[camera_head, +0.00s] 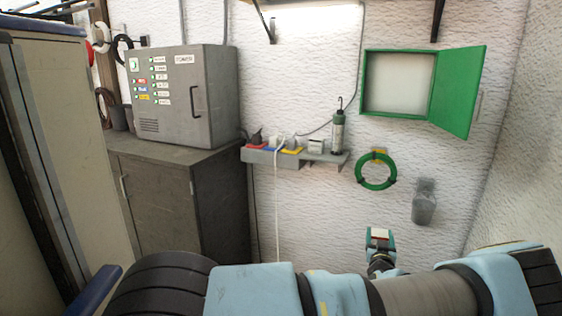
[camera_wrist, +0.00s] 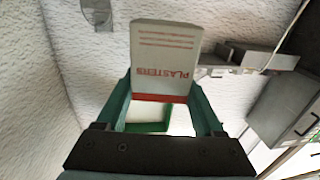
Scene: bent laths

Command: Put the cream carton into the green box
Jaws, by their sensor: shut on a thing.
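My gripper (camera_head: 380,236) is shut on the cream carton (camera_wrist: 163,62), which has red lettering reading "PLASTERS" and a red band at its lower end in the wrist view. In the head view only a small part of the carton (camera_head: 380,233) shows between the teal fingers. The green box (camera_head: 366,85) is fixed high on the wall, its door (camera_head: 458,90) swung open to the right and its visible inside pale and empty. My gripper is below the box in the head picture. Green edges and a pale area (camera_wrist: 150,126) show between the fingers in the wrist view, likely the box.
A green ring (camera_head: 376,171) and a grey holder (camera_head: 424,208) hang below the green box. A grey control cabinet (camera_head: 180,95) stands on a dark cupboard (camera_head: 220,200) at left.

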